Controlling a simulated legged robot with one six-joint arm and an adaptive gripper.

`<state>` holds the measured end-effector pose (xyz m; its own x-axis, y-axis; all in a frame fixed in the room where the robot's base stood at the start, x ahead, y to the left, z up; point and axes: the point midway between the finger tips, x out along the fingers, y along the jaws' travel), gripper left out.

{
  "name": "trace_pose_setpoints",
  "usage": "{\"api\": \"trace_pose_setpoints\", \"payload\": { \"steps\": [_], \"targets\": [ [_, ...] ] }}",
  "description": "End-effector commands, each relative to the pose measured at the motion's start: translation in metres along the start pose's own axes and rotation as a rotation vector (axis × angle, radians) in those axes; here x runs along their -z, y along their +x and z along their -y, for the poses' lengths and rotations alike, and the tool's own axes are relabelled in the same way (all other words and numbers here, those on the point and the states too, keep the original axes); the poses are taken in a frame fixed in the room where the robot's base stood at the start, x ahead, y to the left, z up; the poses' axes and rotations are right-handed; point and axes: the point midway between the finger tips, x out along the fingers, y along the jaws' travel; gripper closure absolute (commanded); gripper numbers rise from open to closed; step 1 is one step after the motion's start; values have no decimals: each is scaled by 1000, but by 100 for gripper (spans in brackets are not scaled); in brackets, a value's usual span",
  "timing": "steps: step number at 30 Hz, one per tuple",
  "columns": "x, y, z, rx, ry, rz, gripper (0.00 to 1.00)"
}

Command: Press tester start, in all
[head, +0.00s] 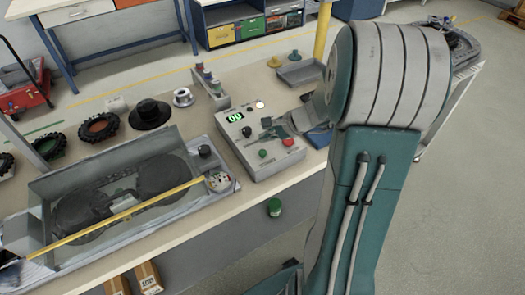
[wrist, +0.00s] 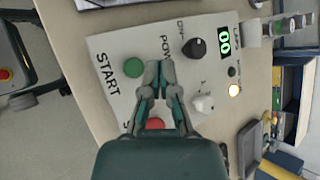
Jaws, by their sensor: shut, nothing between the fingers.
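The tester (head: 245,139) is a pale grey box on the bench with a sloped panel. It also shows in the wrist view (wrist: 112,112). Its green button (wrist: 133,67), beside the word START, also shows in the head view (head: 262,153). A red button (wrist: 155,124) is partly hidden by my gripper. A black knob (wrist: 194,48), a pale switch (wrist: 204,103), a lit lamp (wrist: 234,90) and a green display reading 00 (wrist: 224,40) are also on the panel. My gripper (wrist: 160,67) is shut and empty over the panel, its tips beside the green button; contact cannot be told.
A clear-lidded case (head: 110,200) with a yellow strip fills the bench at left. A grey tray (head: 301,72) is behind the tester.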

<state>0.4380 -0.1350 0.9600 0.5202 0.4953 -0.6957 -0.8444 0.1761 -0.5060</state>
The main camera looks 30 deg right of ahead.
Motion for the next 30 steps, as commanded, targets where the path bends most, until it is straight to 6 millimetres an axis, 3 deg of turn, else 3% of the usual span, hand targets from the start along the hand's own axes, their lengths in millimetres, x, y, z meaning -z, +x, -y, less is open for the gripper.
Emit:
{"api": "trace_pose_setpoints", "payload": {
  "steps": [9,30],
  "targets": [
    [6,20,-13,-2,-5,-4,100],
    [9,20,-14,-2,-4,-2,100]
  ]
}}
